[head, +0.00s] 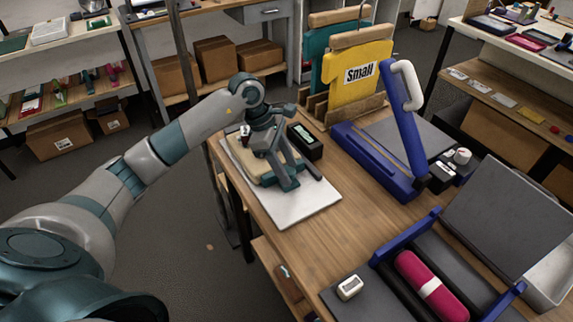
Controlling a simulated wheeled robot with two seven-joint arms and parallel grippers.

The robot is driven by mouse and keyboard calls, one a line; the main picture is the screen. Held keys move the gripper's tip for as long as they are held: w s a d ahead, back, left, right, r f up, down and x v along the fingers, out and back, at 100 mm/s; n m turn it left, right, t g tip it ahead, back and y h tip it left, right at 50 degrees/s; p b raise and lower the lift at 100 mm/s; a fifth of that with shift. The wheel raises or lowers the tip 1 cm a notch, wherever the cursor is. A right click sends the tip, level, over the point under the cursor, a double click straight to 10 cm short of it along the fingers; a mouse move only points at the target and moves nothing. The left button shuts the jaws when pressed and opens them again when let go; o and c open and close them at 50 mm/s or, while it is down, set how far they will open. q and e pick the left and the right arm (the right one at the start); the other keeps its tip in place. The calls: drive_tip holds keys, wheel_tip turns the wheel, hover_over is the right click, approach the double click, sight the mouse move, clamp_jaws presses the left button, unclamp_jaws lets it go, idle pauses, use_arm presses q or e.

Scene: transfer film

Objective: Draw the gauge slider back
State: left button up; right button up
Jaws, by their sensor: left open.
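I cannot single out the gauge slider for certain. Under my left gripper (303,180) a white board (305,207) lies on the near left end of the wooden table, with a tan block (240,153) on it. A black box with a small display (304,141) stands just behind the gripper. My left gripper points down over the board, its two fingers apart with nothing seen between them. The gripper and wrist hide part of the tan block and whatever lies beneath. My right gripper is not in view.
At front right is a blue-framed roller unit with a pink roll (428,284), beside a small white device (350,287). Bare wooden tabletop (345,225) lies between.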

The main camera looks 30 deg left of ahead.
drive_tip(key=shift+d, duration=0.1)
